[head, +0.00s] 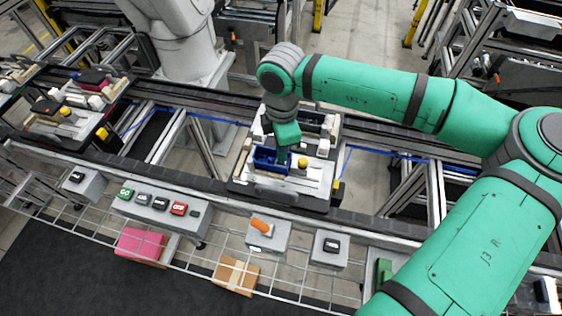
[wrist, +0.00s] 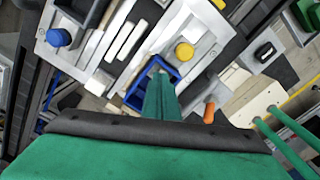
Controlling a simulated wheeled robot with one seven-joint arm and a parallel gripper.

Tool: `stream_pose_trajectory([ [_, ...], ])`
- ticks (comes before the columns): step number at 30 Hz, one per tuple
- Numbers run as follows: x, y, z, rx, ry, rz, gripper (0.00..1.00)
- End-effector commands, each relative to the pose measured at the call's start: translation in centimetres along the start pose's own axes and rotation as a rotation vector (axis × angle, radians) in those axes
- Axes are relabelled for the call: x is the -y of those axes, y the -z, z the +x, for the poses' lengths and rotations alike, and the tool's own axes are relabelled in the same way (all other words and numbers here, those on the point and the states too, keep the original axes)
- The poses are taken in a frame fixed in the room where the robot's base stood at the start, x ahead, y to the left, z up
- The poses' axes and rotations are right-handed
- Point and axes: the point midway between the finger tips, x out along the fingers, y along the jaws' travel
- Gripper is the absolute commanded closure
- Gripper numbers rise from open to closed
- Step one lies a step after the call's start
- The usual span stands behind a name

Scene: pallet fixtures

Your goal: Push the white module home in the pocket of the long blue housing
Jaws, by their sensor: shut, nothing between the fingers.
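The blue housing (head: 262,156) sits on the fixture plate of the middle pallet, under my gripper. In the wrist view its blue wall (wrist: 133,101) shows beside my fingers. My gripper (head: 283,160) is shut and empty, pointing down at the right part of the housing. In the wrist view the closed fingertips (wrist: 160,74) are over or inside the blue frame; I cannot tell whether they touch anything. I cannot clearly make out the white module; my fingers cover part of the housing, and how deep the module sits does not show.
A yellow knob (head: 302,162) stands just right of the housing; it also shows in the wrist view (wrist: 184,52). A blue knob (wrist: 59,38) and white blocks are nearby. The pallet rests on a conveyor (head: 210,101). Button boxes, one with an orange handle (head: 261,226), line the front.

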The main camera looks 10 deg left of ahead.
Motion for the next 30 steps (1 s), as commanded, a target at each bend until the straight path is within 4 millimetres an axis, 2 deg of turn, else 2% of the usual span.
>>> stream_pose_trajectory([
  [14, 0.0, 0.0, 0.0, 0.000, 0.000, 0.000, 1.00],
  [30, -0.1, 0.0, -3.6, 0.000, -0.001, 0.000, 1.00],
])
